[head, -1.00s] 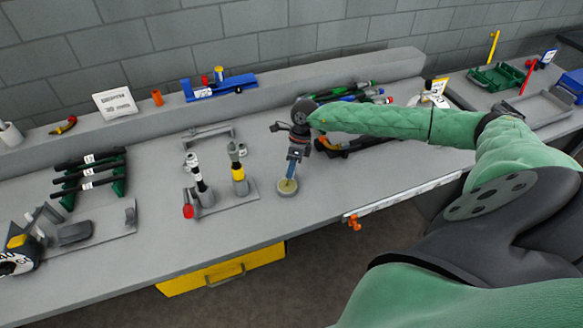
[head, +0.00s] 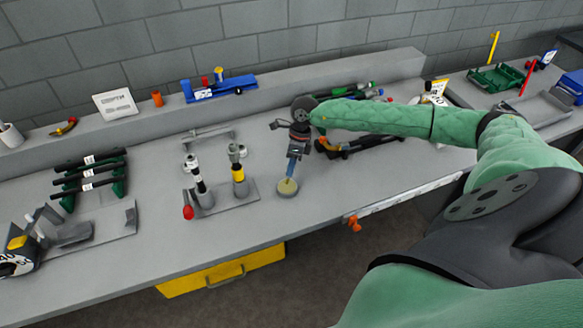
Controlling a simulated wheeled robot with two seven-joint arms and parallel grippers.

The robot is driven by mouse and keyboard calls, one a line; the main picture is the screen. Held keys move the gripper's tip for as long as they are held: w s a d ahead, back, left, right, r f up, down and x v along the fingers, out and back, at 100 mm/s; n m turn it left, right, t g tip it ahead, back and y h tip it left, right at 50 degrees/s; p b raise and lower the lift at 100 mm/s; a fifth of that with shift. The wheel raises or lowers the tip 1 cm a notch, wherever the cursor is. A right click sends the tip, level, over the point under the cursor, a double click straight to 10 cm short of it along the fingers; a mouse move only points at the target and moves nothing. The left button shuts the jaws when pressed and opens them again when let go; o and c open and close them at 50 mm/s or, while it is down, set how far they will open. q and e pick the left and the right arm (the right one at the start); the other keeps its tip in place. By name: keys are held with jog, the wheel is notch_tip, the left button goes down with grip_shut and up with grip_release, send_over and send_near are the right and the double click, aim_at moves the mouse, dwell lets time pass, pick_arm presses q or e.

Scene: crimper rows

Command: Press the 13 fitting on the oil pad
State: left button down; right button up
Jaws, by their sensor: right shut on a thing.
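My right gripper (head: 294,156) points down over the oil pad, a small round grey dish with a pale yellowish top (head: 287,187). The gripper is shut on a slender blue-grey piece (head: 291,168), which I take to be the 13 fitting; no number on it can be read. Its lower end is at the pad's top and looks to be touching it, though the exact contact is too small to tell. The jaws hide the piece's upper part. My left gripper is not in view.
A stand just left of the pad holds upright tools, one with a yellow band (head: 239,175) and one black and white (head: 199,184). A red ball (head: 188,212) is at its front. A black rack (head: 90,178) is farther left.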

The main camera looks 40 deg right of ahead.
jog(key=shift+r+p, duration=0.45)
jog(key=shift+r, duration=2.3)
